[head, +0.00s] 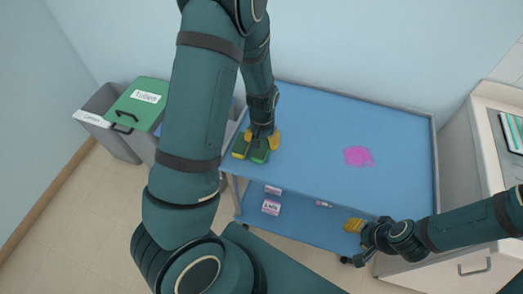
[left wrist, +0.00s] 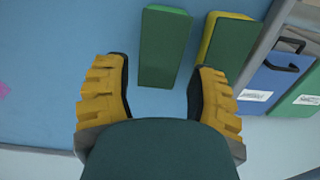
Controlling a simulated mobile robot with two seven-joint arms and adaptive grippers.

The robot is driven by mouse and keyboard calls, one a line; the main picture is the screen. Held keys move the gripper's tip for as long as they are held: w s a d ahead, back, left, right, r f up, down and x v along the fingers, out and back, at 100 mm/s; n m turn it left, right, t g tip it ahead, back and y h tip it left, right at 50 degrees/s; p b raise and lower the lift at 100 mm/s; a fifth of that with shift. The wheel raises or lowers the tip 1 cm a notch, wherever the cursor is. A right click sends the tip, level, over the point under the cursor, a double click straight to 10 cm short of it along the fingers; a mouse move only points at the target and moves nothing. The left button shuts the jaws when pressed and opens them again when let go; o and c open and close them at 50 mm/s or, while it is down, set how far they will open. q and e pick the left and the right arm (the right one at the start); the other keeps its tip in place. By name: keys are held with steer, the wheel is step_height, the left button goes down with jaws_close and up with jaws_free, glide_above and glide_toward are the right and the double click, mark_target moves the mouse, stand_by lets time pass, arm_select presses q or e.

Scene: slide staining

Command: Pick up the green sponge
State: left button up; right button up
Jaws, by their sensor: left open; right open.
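Two green blocks lie on the left end of the blue cart top (head: 310,125). One looks plain green, the green sponge (head: 260,152); in the left wrist view it (left wrist: 165,45) lies just beyond my fingertips, roughly in line with the gap. The other block (head: 240,148) has a green top and yellow edge; it also shows in the left wrist view (left wrist: 230,40), to the right of the first. My left gripper (head: 262,137) is open and empty in the left wrist view (left wrist: 158,75). My right gripper (head: 357,226) is open, by the cart's front edge, away from the blocks.
A pink stain (head: 358,156) marks the cart top. The lower shelf carries a labelled pink-and-white box (head: 271,207) and a small tube-like item (head: 323,203). A white counter (head: 462,180) stands at right.

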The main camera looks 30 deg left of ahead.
mark_target(262, 146)
arm_select(q)
step_height(262, 146, down, 3)
steer(key=shift+s, duration=0.1)
steer(key=shift+d+f+b, duration=0.1)
steer(key=shift+f+b, duration=0.2)
steer(key=shift+f, duration=0.05)
steer(key=shift+c, duration=0.4)
steer(key=c, duration=0.4)
step_height(262, 146, up, 10)
steer(key=shift+r+p, duration=0.1)
steer(key=shift+p, duration=0.95)
